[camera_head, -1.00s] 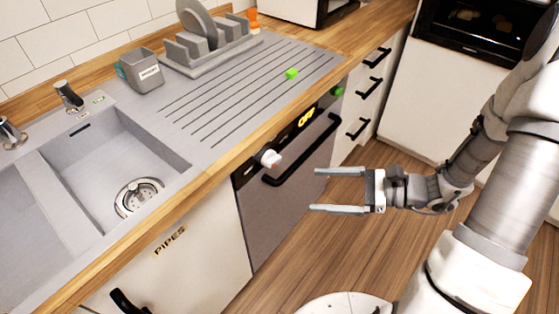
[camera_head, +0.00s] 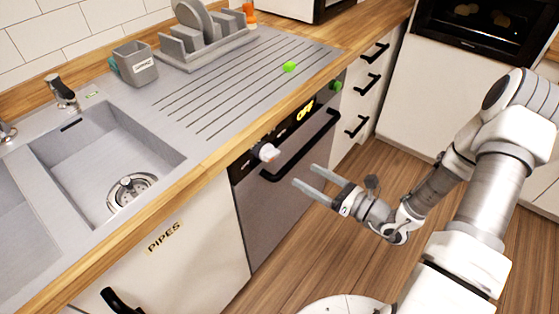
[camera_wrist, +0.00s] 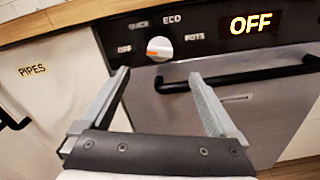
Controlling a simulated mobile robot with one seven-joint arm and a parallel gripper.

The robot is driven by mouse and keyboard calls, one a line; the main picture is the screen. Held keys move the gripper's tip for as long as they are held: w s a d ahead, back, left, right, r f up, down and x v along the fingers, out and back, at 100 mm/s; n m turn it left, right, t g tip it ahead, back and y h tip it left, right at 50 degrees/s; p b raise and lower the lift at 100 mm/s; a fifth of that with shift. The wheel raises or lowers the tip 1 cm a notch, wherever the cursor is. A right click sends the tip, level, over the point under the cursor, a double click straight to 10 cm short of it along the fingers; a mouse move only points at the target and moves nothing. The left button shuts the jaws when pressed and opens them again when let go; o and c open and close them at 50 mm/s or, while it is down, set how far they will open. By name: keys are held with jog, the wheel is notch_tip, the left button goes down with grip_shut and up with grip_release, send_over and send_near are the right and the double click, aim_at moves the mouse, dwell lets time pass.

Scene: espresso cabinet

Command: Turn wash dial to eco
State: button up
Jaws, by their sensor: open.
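The wash dial (camera_wrist: 159,49) is a round white knob on the dishwasher's black panel, with an orange mark at its left side toward the OFF label. Labels OFF, QUICK, ECO and POTS ring it, with ECO above and a little right. In the head view the dial (camera_head: 265,152) sits at the left end of the panel. My gripper (camera_head: 307,179) is open and empty, in front of and apart from the dial. In the wrist view its two fingers (camera_wrist: 160,80) point toward the panel, with the dial between and beyond them.
A black door handle (camera_head: 300,147) runs just below the panel, close to the fingers. The wooden counter edge (camera_head: 225,150) overhangs above. A PIPES cabinet (camera_head: 170,250) stands at the left. The floor in front is clear. A green object (camera_head: 289,67) lies on the drainboard.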

aim_at(275, 157)
jog(key=b+x, duration=0.1)
jog(key=x, duration=0.9)
jog(key=shift+w+a, duration=0.15)
jog(key=c, duration=1.4)
jog(key=shift+r, duration=0.1)
